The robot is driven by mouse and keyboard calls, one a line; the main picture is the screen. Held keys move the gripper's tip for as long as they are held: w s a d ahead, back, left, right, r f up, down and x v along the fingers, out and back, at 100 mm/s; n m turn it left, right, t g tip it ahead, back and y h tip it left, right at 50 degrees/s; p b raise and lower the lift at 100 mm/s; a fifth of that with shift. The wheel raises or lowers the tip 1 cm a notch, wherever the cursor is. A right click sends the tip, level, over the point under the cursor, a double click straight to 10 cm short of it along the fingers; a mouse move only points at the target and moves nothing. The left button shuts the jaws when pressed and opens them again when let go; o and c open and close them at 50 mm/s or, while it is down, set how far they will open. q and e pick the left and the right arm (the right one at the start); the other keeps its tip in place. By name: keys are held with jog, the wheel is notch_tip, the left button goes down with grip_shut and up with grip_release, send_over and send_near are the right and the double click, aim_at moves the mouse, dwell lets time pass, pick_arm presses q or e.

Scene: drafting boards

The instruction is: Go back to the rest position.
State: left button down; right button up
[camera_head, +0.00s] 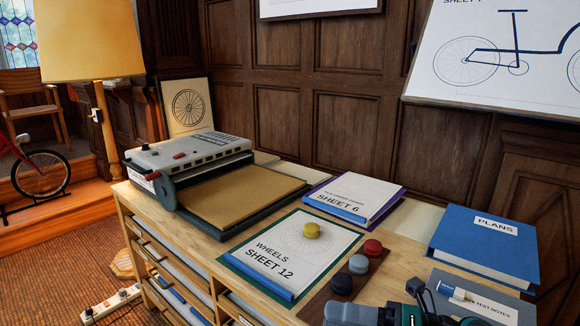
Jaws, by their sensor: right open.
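My right gripper (412,304) shows at the bottom edge, right of centre, as dark and teal parts partly cut off by the frame. It is open, and I see nothing held in it. It shows just in front of a brown strip (318,306) with dark and red round knobs, and left of a grey test-notes booklet (485,309). Whether it touches the cabinet top cannot be told. My left gripper is not in view.
A yellow-shaded lamp (88,40) stands left. A drawing board (490,55) rises behind.

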jog(key=d+f+m+t+h+p, duration=0.1)
jog(key=d+f+m+t+h, duration=0.35)
jog(key=m, duration=0.75)
jog(key=d+f+m+t+h+p, duration=0.15)
jog(key=f+m+t+h, duration=0.4)
jog(key=m, duration=0.75)
jog(key=s+d+f+m+g+h, duration=0.3)
jog(key=s+f+m+h, duration=0.2)
jog(key=s+f+m, duration=0.4)
jog(key=s+f, duration=0.1)
jog(key=s, duration=0.1)
jog(key=shift+s+f+g+h, duration=0.3)
jog(key=shift+s+g, duration=0.05)
jog(key=shift+g, duration=0.05)
